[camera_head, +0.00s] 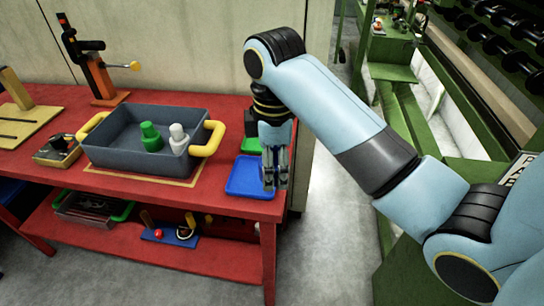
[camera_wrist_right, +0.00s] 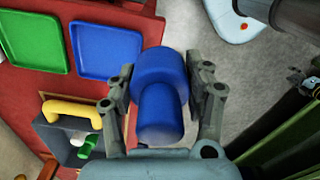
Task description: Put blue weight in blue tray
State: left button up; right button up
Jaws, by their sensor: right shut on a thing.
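My right gripper (camera_head: 274,172) points down at the right end of the red table, in front of the right side of the blue tray (camera_head: 245,180). In the wrist view, the right gripper (camera_wrist_right: 163,90) is shut on the blue weight (camera_wrist_right: 160,98), with a finger on each side. The weight has a wide head and a narrower body. In that view it overlaps the right edge of the blue tray (camera_wrist_right: 100,48), which looks empty. I cannot make out the weight in the head view. My left gripper is not in view.
A green tray (camera_head: 250,146) lies behind the blue tray. A grey bin (camera_head: 120,156) with yellow handles holds a green weight (camera_head: 151,137) and a white weight (camera_head: 179,139). An orange stand (camera_head: 103,78) is at the back left. Grey floor (camera_head: 325,240) lies right of the table.

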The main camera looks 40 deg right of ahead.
jog(key=shift+f, duration=0.4)
jog(key=w+f, duration=0.2)
jog(key=w, duration=0.2)
jog(key=b, duration=0.1)
send_over(255, 178)
notch_tip(255, 178, down, 5)
jog(key=shift+r, duration=0.15)
jog(key=shift+w+f, duration=0.1)
jog(key=shift+f, duration=0.1)
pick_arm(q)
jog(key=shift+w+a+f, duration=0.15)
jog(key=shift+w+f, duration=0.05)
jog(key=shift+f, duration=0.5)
pick_arm(e)
jog(key=shift+f, duration=1.85)
jog(key=o, duration=1.4)
jog(key=shift+f, duration=0.15)
jog(key=shift+c, duration=0.2)
